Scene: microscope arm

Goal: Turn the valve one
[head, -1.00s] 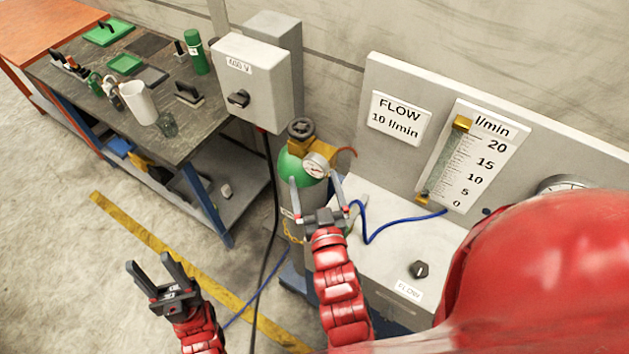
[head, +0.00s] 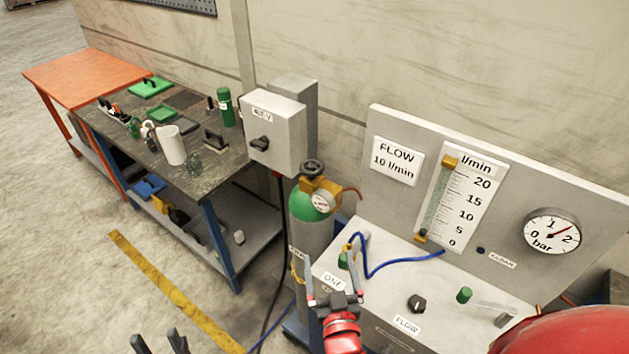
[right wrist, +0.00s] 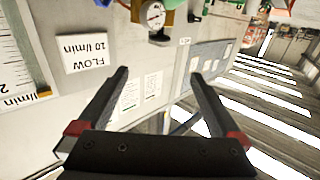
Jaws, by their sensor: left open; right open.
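A label reading ONE (head: 333,281) lies on the pale bench top, and a green knob (head: 343,260) stands just behind it, beside a blue hose. I cannot tell the knob's setting. My right gripper (head: 336,278) is open and empty, in front of the label and knob and partly covering the label's right side. In the right wrist view its open fingers (right wrist: 158,75) have nothing between them, and neither the ONE label nor the knob can be made out there. My left gripper (head: 160,338) is open at the bottom edge, far from the knob, only its fingertips showing.
A gas cylinder (head: 312,232) with a brass regulator stands left of the bench. A black FLOW knob (head: 416,303) and another green knob (head: 464,295) are further right. The flow panel (head: 378,205) rises behind. A cluttered workbench (head: 190,190) is at left.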

